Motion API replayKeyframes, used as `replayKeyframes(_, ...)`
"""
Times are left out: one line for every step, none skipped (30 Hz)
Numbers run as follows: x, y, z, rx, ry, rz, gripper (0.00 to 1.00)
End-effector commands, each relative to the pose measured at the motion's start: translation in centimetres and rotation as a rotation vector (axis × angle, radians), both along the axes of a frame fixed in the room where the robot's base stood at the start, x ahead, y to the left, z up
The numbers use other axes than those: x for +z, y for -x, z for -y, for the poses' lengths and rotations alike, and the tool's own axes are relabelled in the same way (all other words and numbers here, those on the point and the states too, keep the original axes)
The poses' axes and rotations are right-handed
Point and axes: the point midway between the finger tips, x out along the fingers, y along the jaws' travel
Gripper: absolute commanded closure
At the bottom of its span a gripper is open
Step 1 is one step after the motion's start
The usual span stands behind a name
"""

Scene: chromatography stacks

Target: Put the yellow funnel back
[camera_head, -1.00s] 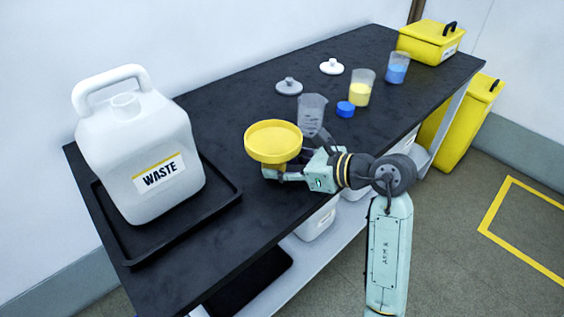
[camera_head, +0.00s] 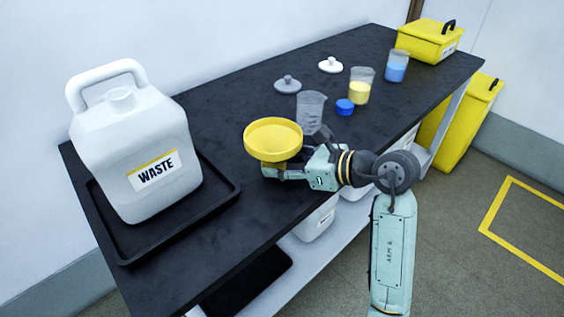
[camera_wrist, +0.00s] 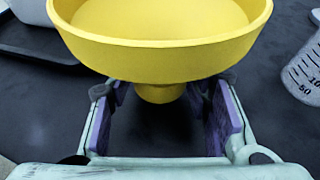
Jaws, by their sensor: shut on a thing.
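The yellow funnel (camera_head: 273,140) is held upright, wide mouth up, at the front part of the black bench, right of the waste can. My gripper (camera_head: 275,168) is shut on the funnel below its bowl. In the wrist view the funnel (camera_wrist: 160,45) fills the top, and its narrow neck sits between the fingers of my gripper (camera_wrist: 160,105). The white waste can (camera_head: 135,150), labelled WASTE, stands in a black tray (camera_head: 215,200) at the bench's left end. Its top opening (camera_head: 120,99) shows no funnel in it. I cannot tell how high the funnel is above the bench.
An empty clear beaker (camera_head: 310,108) stands close behind my gripper. Beakers with yellow (camera_head: 359,90) and blue (camera_head: 396,70) contents, a blue cap (camera_head: 345,107), grey (camera_head: 287,84) and white (camera_head: 330,65) lids and a yellow box (camera_head: 430,42) are farther right.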

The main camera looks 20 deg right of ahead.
Motion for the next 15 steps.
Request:
replayKeyframes(-0.17,0.00,-0.01,0.000,0.000,0.000,0.85)
replayKeyframes(-0.25,-0.01,0.00,0.000,0.000,0.000,0.85)
replayKeyframes(-0.35,0.00,0.00,0.000,0.000,0.000,0.85)
replayKeyframes(-0.41,-0.01,0.01,0.000,0.000,0.000,0.85)
replayKeyframes(-0.48,-0.01,0.01,0.000,0.000,0.000,0.85)
replayKeyframes(-0.56,-0.01,0.02,0.000,0.000,0.000,0.85)
replayKeyframes(-0.61,-0.01,0.02,0.000,0.000,0.000,0.85)
replayKeyframes(-0.67,-0.01,0.03,-0.001,0.000,0.000,0.85)
replayKeyframes(-0.74,0.00,0.03,-0.001,0.000,0.000,0.85)
replayKeyframes(-0.79,-0.01,0.04,-0.001,0.001,0.001,0.85)
replayKeyframes(-0.84,0.00,0.05,-0.001,0.001,0.001,0.85)
replayKeyframes(-0.92,-0.01,0.05,-0.001,0.001,0.001,0.85)
replayKeyframes(-0.97,-0.01,0.05,-0.001,0.001,0.001,0.85)
replayKeyframes(-1.02,0.00,0.06,-0.001,0.001,0.001,0.85)
replayKeyframes(-1.10,-0.01,0.06,-0.001,0.001,0.001,0.85)
